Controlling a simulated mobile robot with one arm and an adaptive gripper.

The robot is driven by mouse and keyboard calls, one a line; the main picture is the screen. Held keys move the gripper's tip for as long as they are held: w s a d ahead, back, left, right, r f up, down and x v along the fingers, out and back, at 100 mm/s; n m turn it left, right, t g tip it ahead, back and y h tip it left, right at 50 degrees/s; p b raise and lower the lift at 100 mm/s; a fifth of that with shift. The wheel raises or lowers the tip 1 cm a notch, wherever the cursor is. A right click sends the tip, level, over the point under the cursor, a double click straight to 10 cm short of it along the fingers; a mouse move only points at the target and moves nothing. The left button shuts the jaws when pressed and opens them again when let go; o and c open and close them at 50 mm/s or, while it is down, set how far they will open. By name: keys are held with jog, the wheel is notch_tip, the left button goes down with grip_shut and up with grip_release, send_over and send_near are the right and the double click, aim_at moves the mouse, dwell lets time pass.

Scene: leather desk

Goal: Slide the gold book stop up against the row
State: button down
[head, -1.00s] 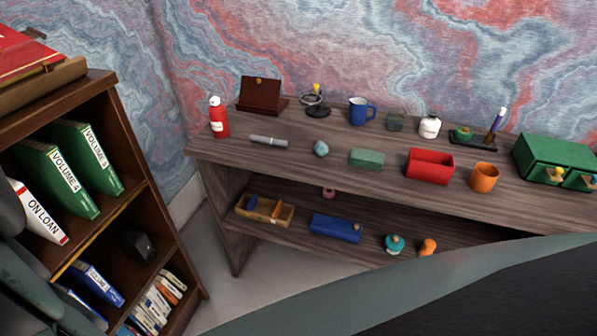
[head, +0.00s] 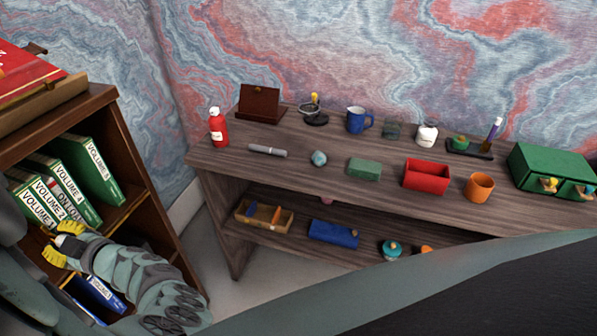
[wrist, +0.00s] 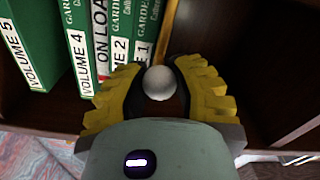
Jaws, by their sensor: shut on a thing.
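The gold book stop (wrist: 167,32) shows in the wrist view as an upright gold strip just right of the book VOLUME 1 (wrist: 141,50). I cannot tell whether they touch. My gripper (wrist: 158,85) is shut around a pale round knob (wrist: 158,83) in front of the stop; its yellow fingers are on both sides. The row holds books 1 and 2, ON LOAN (wrist: 101,55), VOLUME 4 (wrist: 78,50) and, past a gap, VOLUME 5 (wrist: 32,45). In the head view my gripper (head: 61,242) is at the shelf front, hiding the stop.
The shelf is empty and dark right of the stop in the wrist view, up to the side wall (wrist: 290,85). More books (head: 100,291) stand on the shelf below. A desk (head: 300,180) with a red bin (head: 426,176) and other items stands to the right.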

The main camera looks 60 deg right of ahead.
jog(key=w+d+b, duration=0.1)
jog(key=d, duration=0.2)
jog(key=w+d+b, duration=0.1)
jog(key=d, duration=0.2)
jog(key=w+d+b, duration=0.1)
jog(key=d, duration=0.3)
jog(key=shift+d+r, duration=0.1)
jog(key=shift+d, duration=0.1)
jog(key=c, duration=0.9)
grip_release()
jog(key=shift+d, duration=0.1)
jog(key=shift+o, duration=1)
jog(key=shift+s, duration=0.15)
jog(key=v, duration=1.2)
